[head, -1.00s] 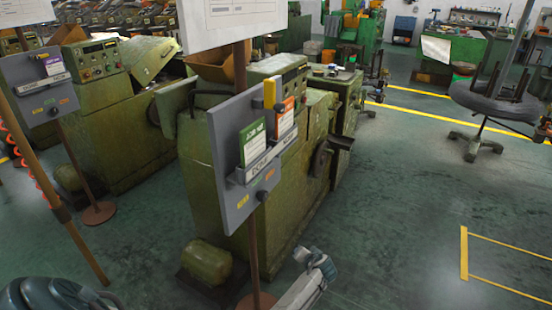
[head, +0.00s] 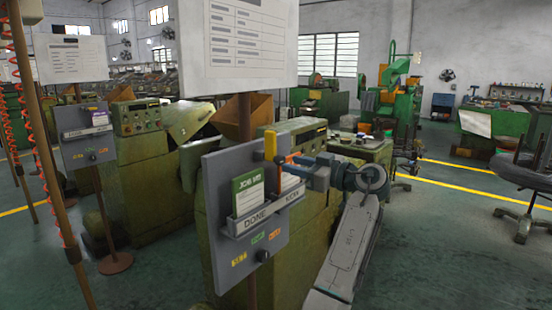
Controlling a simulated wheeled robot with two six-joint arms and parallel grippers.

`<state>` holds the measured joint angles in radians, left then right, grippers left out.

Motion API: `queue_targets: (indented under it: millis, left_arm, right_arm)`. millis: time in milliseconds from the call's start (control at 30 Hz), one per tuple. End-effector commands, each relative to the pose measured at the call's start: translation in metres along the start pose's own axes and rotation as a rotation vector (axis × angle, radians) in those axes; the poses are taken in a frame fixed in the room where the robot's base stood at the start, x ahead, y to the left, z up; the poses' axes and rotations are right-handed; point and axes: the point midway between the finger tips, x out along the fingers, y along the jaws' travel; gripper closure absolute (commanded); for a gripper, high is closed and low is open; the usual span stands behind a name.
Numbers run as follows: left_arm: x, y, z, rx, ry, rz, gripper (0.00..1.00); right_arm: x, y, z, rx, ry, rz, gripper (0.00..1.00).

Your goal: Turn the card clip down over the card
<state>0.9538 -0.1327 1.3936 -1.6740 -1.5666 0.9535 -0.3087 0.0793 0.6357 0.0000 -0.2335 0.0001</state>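The grey board (head: 212,205) stands on a brown post in front of a green machine. A yellow card clip (head: 270,145) stands upright at its top edge. A green and white card (head: 248,193) sits in the holder's left slot, marked DONE. A second card (head: 290,187), white below with an orange top, sits in the right slot, partly hidden by my gripper. My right gripper is not in view.
A large white sheet (head: 238,45) hangs above the board on the same post. A similar board (head: 75,150) stands at the left, near a pole with a red coiled cord (head: 22,100). Green machines (head: 155,180) stand behind.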

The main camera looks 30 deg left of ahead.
Motion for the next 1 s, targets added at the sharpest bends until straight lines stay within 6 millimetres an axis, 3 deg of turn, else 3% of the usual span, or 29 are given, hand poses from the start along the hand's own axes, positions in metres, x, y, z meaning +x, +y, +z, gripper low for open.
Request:
queue_targets:
  millis: [100,300,500,767,933,1000]
  left_arm:
    - [0.026,0.0,-0.005,0.003,0.004,-0.002,0.65]
    - [0.056,0.001,-0.003,0.003,0.002,0.0,0.65]
    - [0.068,0.0,0.0,0.004,0.001,0.001,0.65]
    - [0.068,0.001,0.001,0.003,0.0,0.002,0.65]
    - [0.068,0.001,0.001,0.003,0.0,0.002,0.98]
    - [0.068,0.001,0.001,0.003,0.0,0.002,1.0]
  right_arm:
    - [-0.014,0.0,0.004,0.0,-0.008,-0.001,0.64]
    - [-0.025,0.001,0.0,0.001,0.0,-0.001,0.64]
    - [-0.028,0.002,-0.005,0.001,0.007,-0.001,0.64]
    - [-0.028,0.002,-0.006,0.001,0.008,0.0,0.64]
    - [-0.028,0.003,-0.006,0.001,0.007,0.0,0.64]
    - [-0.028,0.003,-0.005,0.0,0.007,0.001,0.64]
